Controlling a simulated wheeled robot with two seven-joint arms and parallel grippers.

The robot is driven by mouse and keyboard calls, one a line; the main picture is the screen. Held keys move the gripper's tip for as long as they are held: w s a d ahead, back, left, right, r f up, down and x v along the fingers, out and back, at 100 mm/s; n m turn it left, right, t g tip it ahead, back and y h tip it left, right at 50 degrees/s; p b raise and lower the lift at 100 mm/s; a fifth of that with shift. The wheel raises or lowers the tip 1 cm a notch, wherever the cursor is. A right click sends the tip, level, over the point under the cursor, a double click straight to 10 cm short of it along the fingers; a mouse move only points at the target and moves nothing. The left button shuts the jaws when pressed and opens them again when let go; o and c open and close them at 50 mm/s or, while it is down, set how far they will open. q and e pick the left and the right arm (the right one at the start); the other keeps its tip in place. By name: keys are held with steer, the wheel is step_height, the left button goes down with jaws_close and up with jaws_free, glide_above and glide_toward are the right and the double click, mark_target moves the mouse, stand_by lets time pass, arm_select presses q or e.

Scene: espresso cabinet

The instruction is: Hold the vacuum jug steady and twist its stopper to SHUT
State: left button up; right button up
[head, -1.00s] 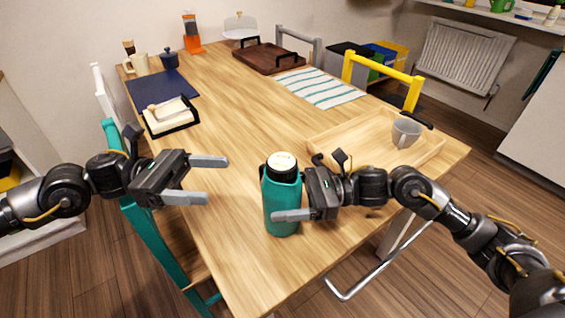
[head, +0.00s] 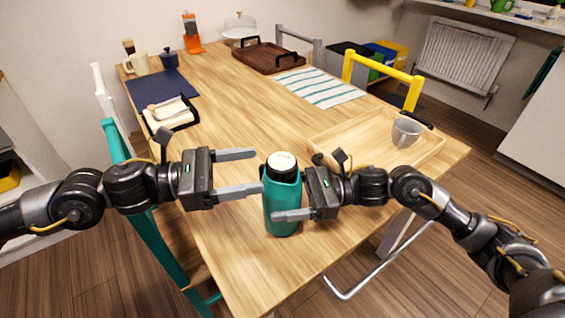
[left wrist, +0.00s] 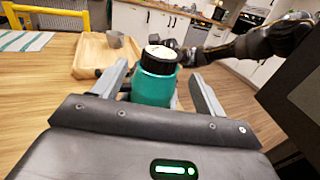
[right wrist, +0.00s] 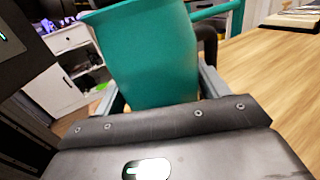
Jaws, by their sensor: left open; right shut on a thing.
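The teal vacuum jug (head: 283,208) stands upright near the table's front edge in the head view. Its black stopper (head: 281,168) has a pale top with markings too small to read. My right gripper (head: 272,202) is shut on the jug's body from the right; the teal body (right wrist: 150,60) fills the space between its fingers in the right wrist view. My left gripper (head: 258,171) is open and level, just left of the jug's upper part. In the left wrist view the stopper (left wrist: 158,60) shows ahead, between and beyond the open fingers.
A wooden tray (head: 340,150) with a grey cup (head: 405,132) lies right of the jug. A striped cloth (head: 318,87), a dark tray (head: 268,57), a navy mat (head: 160,90) and a napkin holder (head: 172,115) lie farther back. The table's middle is clear.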

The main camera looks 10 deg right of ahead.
mark_target(296, 170)
arm_select(q)
steer(key=d, duration=0.7)
steer(key=shift+c, duration=0.4)
steer(key=c, duration=0.9)
steer(key=m+g, duration=0.2)
steer(key=g, duration=0.1)
steer(key=m+g+y, duration=0.1)
steer(key=m+g, duration=0.1)
steer(key=g, duration=0.1)
steer(key=shift+d, duration=0.15)
steer(key=shift+s+m+g+y, duration=0.1)
steer(key=shift+m+g+y, duration=0.8)
steer(key=shift+g, duration=0.4)
steer(key=shift+m+g+y, duration=0.7)
steer(key=shift+m+g, duration=0.3)
steer(key=shift+g, duration=0.3)
